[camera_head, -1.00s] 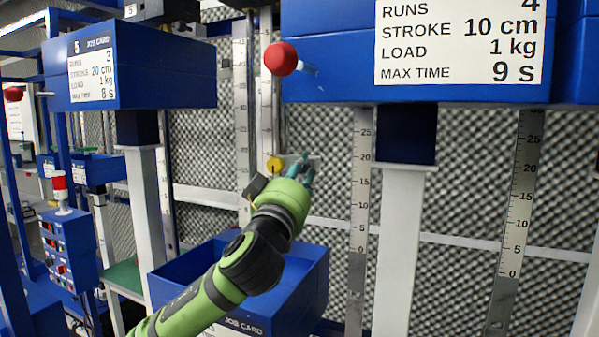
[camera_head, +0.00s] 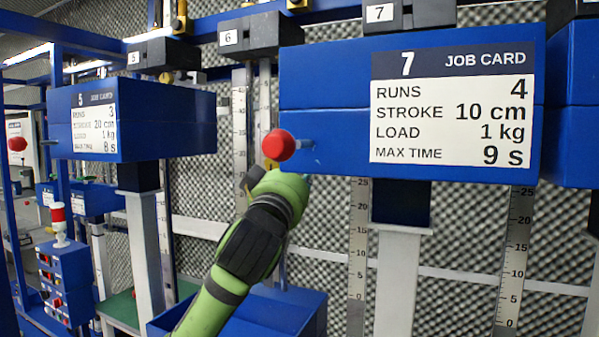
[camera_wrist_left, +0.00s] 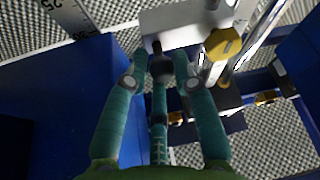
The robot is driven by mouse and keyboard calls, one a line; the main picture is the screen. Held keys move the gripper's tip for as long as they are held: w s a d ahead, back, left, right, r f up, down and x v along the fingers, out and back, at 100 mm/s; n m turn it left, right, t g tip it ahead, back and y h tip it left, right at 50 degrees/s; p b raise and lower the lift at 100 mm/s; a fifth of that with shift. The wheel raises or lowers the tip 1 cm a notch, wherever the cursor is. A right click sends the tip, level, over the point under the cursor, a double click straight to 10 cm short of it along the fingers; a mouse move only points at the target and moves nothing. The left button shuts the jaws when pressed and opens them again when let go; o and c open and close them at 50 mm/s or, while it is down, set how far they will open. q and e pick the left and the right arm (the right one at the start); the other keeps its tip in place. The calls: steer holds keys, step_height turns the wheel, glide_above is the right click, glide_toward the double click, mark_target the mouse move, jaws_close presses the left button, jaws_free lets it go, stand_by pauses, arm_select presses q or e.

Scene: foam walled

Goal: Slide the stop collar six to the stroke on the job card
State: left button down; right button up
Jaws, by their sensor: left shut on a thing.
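Station six's number plate (camera_head: 230,38) is on a dark block at the top of its rail and graduated scale (camera_head: 239,110). My left arm (camera_head: 250,245) reaches up in front of this rail. Its fingers are hidden in the head view behind the station seven box and red ball. In the left wrist view, my left gripper (camera_wrist_left: 160,65) is shut on a dark stem beneath a pale collar block (camera_wrist_left: 185,22). A yellow knob (camera_wrist_left: 222,45) sits at the block's right. The collar's scale reading cannot be made out. My right gripper is out of view.
The station seven box (camera_head: 320,75) with its job card (camera_head: 452,105) juts out close to my left wrist, and a red ball (camera_head: 278,145) projects there. The station five box (camera_head: 135,135) stands left. A low blue box (camera_head: 285,305) lies below my arm.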

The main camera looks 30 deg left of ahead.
arm_select(q)
steer(key=c, duration=1.1)
jaws_free()
steer(key=shift+a, duration=0.15)
steer(key=shift+o, duration=0.2)
steer(key=shift+a, duration=0.15)
steer(key=v, duration=1.2)
steer(key=shift+w+f, duration=0.1)
steer(key=shift+f, duration=0.05)
